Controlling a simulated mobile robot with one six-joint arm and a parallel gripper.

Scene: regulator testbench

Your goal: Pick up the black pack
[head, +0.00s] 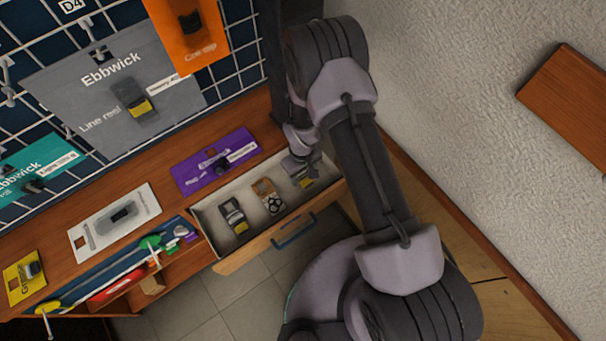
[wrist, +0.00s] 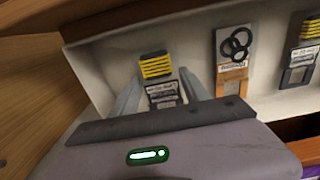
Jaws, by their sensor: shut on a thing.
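My gripper (head: 302,172) reaches down into the right end of the open drawer. In the wrist view its two fingers (wrist: 161,85) are shut on a black pack (wrist: 163,95), one finger on each side. The pack has a dark card with a pale label and a yellow striped piece (wrist: 155,66) at its end. In the head view the gripper covers most of this pack, and only some yellow (head: 306,183) shows. I cannot tell whether it touches the drawer floor.
The drawer (head: 285,238) also holds a brown pack with black rings (head: 270,197) in the middle and another dark pack with yellow (head: 233,215) at its left. Purple (head: 215,160) and white (head: 113,220) cards lie on the wooden counter. A wire grid wall stands behind.

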